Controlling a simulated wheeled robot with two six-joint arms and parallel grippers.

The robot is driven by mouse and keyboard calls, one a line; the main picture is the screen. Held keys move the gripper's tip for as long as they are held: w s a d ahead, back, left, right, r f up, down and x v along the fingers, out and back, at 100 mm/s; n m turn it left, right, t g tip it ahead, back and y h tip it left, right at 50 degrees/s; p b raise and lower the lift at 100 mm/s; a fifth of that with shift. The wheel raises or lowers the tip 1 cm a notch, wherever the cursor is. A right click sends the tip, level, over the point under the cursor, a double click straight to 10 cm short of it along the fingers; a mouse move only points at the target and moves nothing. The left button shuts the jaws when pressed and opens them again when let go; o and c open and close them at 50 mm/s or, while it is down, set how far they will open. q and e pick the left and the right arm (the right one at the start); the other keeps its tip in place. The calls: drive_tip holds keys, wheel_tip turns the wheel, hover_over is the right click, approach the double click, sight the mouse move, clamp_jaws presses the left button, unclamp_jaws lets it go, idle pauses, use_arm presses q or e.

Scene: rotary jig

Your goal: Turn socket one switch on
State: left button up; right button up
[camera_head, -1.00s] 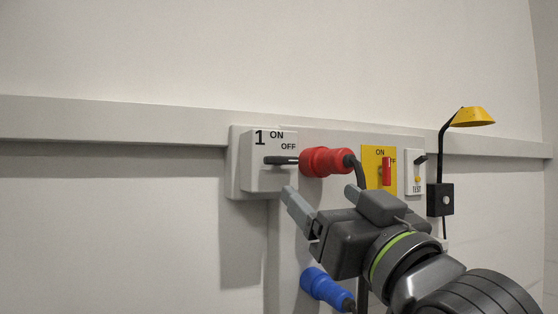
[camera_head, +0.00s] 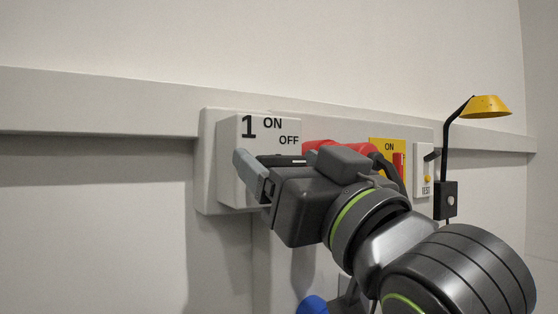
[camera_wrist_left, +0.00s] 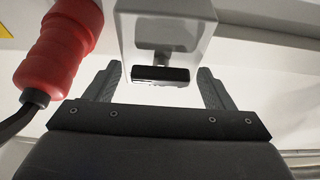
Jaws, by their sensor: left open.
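The socket one switch box (camera_head: 228,132) is a pale block marked 1, ON and OFF on the wall panel. Its black switch handle (camera_head: 282,160) lies roughly level, pointing right below the OFF label. My left gripper (camera_head: 276,168) is at the handle, with one grey finger at its left and the other mostly hidden. In the left wrist view, the open gripper (camera_wrist_left: 159,72) has its fingers on either side of the black handle (camera_wrist_left: 160,74), with visible gaps. The switch box (camera_wrist_left: 190,30) is just beyond. My right gripper is not in view.
A red plug (camera_head: 345,147) is close to the right of the box, partly behind my gripper. A blue plug (camera_head: 312,305) is below. Farther right are a yellow switch plate (camera_head: 383,147), a TEST switch (camera_head: 423,170) and a yellow lamp (camera_head: 486,106).

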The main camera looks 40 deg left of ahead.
use_arm(q)
drive_tip(key=shift+s+d, duration=0.1)
drive_tip(key=shift+r, duration=0.1)
drive_tip(key=shift+c, duration=0.8)
drive_tip(key=c, duration=0.8)
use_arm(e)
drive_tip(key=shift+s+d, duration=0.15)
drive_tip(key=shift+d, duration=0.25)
